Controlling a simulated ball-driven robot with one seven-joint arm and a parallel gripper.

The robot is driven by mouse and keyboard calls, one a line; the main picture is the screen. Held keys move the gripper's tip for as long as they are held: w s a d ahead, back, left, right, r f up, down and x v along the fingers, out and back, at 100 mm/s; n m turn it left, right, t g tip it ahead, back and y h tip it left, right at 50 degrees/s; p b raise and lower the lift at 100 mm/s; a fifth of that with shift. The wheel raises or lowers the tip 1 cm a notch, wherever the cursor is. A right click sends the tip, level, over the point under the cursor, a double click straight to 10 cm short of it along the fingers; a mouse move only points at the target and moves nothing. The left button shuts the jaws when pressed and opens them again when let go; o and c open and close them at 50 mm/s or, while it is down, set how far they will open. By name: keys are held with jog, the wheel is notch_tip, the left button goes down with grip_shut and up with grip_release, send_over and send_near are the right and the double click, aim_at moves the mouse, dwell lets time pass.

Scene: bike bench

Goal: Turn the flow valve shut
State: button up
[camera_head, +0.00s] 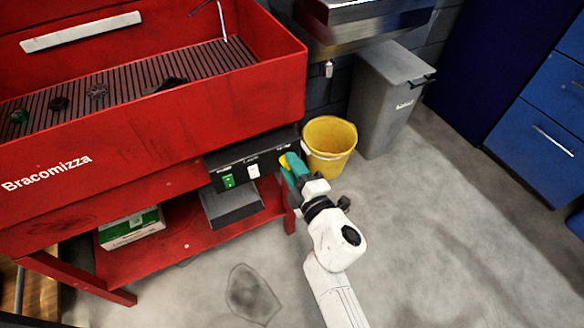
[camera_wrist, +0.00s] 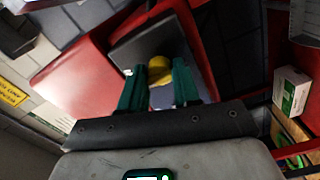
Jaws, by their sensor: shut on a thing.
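The flow valve shows as a yellow knob (camera_head: 285,161) at the right end of the black control panel (camera_head: 240,160) on the front of the red parts washer. My gripper (camera_head: 293,166) is at this knob, with its teal fingers shut on it and partly hiding it. In the wrist view the yellow knob (camera_wrist: 159,69) sits between the tips of the two teal fingers of my gripper (camera_wrist: 158,78). The knob's exact angle is hard to tell.
A green switch (camera_head: 228,181) and a white switch (camera_head: 253,171) are left along the panel. A yellow bucket (camera_head: 330,142) stands close right of my gripper, with a grey bin (camera_head: 385,105) behind. A green-white box (camera_head: 130,229) lies on the lower shelf. The floor at right is clear.

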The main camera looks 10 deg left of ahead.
jog(key=shift+n, duration=0.6)
jog(key=o, duration=1)
jog(key=shift+o, duration=0.2)
jog(key=p+v, duration=0.3)
jog(key=v, duration=0.7)
jog(key=shift+s+d, duration=0.25)
jog(key=shift+s, duration=0.1)
